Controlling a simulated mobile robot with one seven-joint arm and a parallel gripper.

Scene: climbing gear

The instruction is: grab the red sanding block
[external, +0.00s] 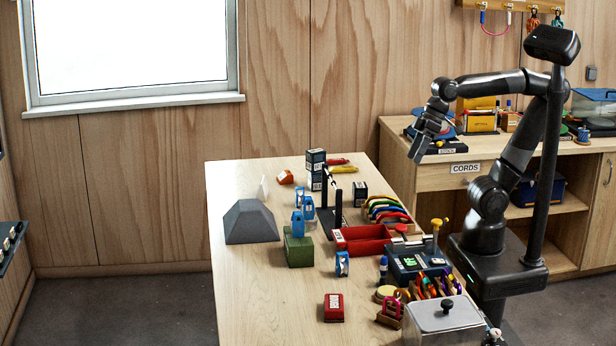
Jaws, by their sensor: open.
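A small red block with a white label (334,307) lies on the near part of the wooden table; it looks like the red sanding block, but its label is too small to read. It stands apart from its neighbours, with bare wood around it. My gripper (417,155) is raised above the table's right side, pointing down and to the left. It is open and far from the red block, higher up and to its right. The gap between its fingers is hard to see from here.
The table (240,310) is bare at its near left. A grey wedge (250,222), a green block (298,248) and a red tray (362,240) stand farther back. A lidded metal box (443,320) and a dark device (418,260) stand to the right.

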